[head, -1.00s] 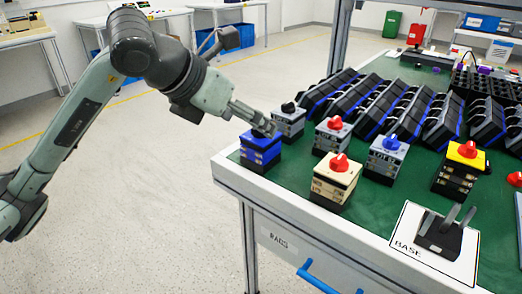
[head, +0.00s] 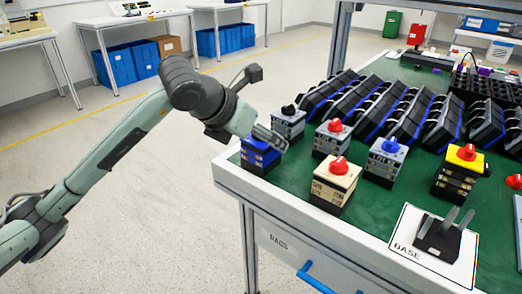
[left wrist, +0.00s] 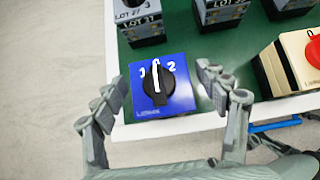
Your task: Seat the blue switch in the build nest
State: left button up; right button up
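The blue switch (head: 257,160) stands at the left corner of the green table, partly hidden by my left gripper (head: 274,138). In the left wrist view, the blue switch (left wrist: 186,97) shows its blue top with a black knob, a white pointer and the marks 1 and 2. My left gripper (left wrist: 160,86) is open there, with fingers on either side of the switch and gaps to both sides. The likely build nest, a black block with upright grey prongs (head: 436,240), sits on a white sheet marked BASE. My right gripper is not in view.
A grey switch with a black knob (head: 288,124) stands just behind the blue one. A cream switch with a red knob (head: 334,187), a grey switch with a blue knob (head: 383,163) and a yellow-topped switch (head: 453,178) stand to the right. Racks of dark modules (head: 395,105) lie behind.

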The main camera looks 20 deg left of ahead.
pick_arm(q)
jog(key=c, duration=1.1)
jog(key=shift+r, duration=0.1)
jog(key=shift+c, duration=0.2)
